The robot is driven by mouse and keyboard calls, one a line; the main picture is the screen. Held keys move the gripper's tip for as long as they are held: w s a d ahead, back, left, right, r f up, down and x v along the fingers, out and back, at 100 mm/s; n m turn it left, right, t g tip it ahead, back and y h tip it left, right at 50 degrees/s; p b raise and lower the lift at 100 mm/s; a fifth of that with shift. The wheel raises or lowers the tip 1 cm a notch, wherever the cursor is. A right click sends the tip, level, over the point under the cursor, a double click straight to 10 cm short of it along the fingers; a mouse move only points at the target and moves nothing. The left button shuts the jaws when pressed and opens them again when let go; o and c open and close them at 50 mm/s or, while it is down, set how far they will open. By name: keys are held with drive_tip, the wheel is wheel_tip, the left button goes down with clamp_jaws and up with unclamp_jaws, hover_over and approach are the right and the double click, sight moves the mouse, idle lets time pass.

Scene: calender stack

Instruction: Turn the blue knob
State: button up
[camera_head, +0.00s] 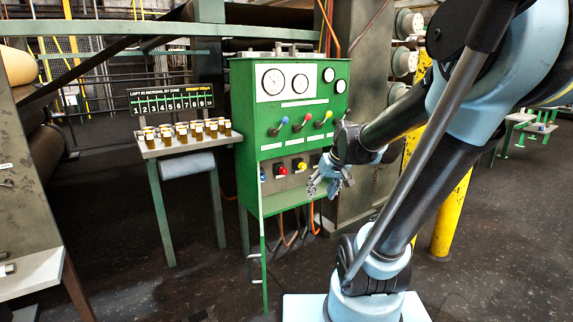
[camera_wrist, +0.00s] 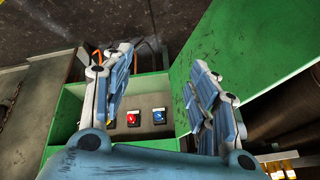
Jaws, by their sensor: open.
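A blue knob (camera_head: 263,174) sits on a dark square base at the lower left of the green panel (camera_head: 243,110). It also shows in the wrist view (camera_wrist: 159,116), beside a red knob (camera_wrist: 133,119). In the head view the red knob (camera_head: 282,170) and a yellow knob (camera_head: 300,165) follow to its right. My gripper (camera_head: 318,188) is open and empty, in front of the panel's lower right part and apart from the blue knob. In the wrist view its two fingers (camera_wrist: 163,62) stand wide apart, with the red and blue knobs visible between them.
Above the knobs, coloured levers (camera_head: 308,119) stick out below several gauges (camera_head: 273,82). The green ledge (camera_head: 290,197) and side walls frame the knobs. A small table (camera_head: 170,150) with several bottles stands to the left. A yellow post (camera_head: 452,215) stands right.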

drive_tip(key=s+d+f+m+g+h, duration=0.1)
drive_tip(key=s+d+f, duration=0.2)
drive_tip(key=s, duration=0.5)
drive_tip(key=s+d+f+m+g+h, duration=0.1)
drive_tip(key=s+d+f, duration=0.2)
drive_tip(key=s, duration=0.6)
drive_tip(key=shift+s+d+h, duration=0.15)
drive_tip(key=shift+d+h, duration=0.25)
drive_tip(key=shift+d, duration=0.05)
drive_tip(key=shift+w+f, duration=0.25)
drive_tip(key=shift+w, duration=0.25)
idle(0.7)
idle(0.9)
drive_tip(key=c, duration=0.4)
drive_tip(key=shift+d, duration=0.1)
drive_tip(key=shift+c, duration=0.5)
